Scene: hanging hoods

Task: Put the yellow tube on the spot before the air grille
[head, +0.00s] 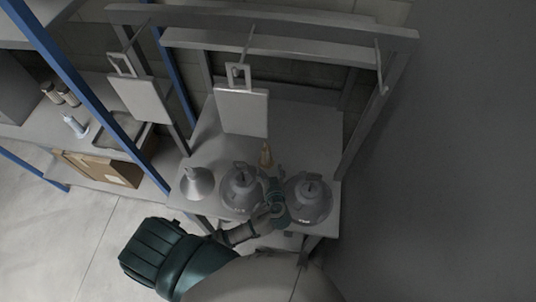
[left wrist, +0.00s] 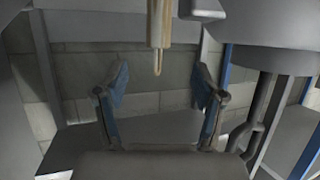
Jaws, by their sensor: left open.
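A tan, narrow, tapering piece (head: 266,156) shows on the bench (head: 305,125), just beyond my left gripper; it may be the yellow tube, but its colour is dull. In the left wrist view a tan tube-like piece (left wrist: 157,38) comes down from the top edge, narrow end lowest, between the fingers' lines but apart from them. My left gripper (head: 273,186) reaches between two grey domed vessels. Its blue-grey fingers (left wrist: 160,85) are spread with nothing between them. I cannot make out the air grille or the spot before it. My right gripper is not in view.
Grey domed vessels stand close on both sides of my left gripper, the left (head: 241,192) and the right (head: 309,200). A smaller cone-shaped vessel (head: 197,183) stands further left. A pale panel (head: 241,111) hangs above the bench.

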